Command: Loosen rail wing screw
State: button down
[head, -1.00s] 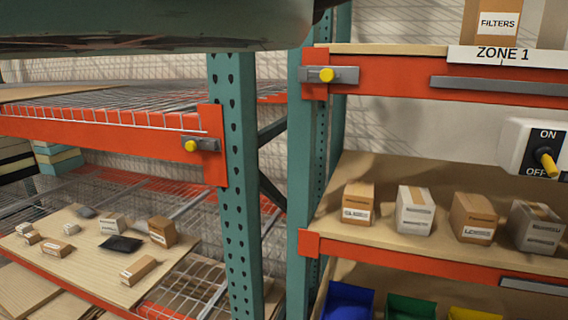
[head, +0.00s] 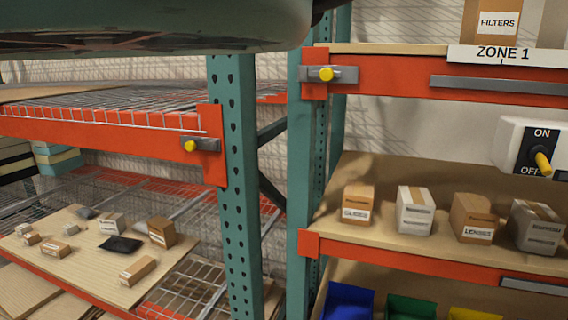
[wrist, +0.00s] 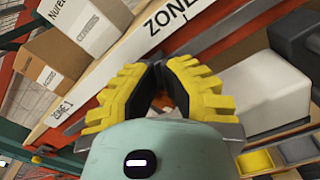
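Two yellow screw knobs show in the head view, each on a grey bracket on an orange rail. One yellow knob (head: 326,74) is on the right shelf's upper rail beside the teal post. The other yellow knob (head: 190,146) is on the left rack's rail end. In the wrist view a small yellow spot (wrist: 36,159) on the rail at lower left looks like a knob. My gripper (wrist: 160,66) has yellow ridged fingers with dark inner pads; the tips are together with nothing seen between them. It points over the ZONE 1 shelf edge, apart from the knobs.
A switch box (head: 507,150) with a yellow lever is on the right wall. Small cartons (head: 357,204) stand on the middle shelf, above blue, green and yellow bins. A teal upright (head: 232,190) stands between the racks. My arm covers the top left of the head view.

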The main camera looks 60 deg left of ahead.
jog(key=shift+s+a, duration=0.15)
jog(key=shift+a, duration=0.15)
jog(key=shift+d, duration=0.1)
dwell(0.3)
jog(key=shift+r, duration=0.15)
jog(key=shift+r, duration=0.25)
jog(key=shift+s+d+f+b, duration=0.15)
jog(key=shift+s+d+b, duration=0.15)
jog(key=shift+b, duration=0.15)
jog(key=b+v, duration=0.4)
jog(key=v, duration=0.1)
jog(key=shift+s+d+b, duration=0.1)
jog(key=shift+s+b, duration=0.05)
jog(key=shift+b, duration=0.2)
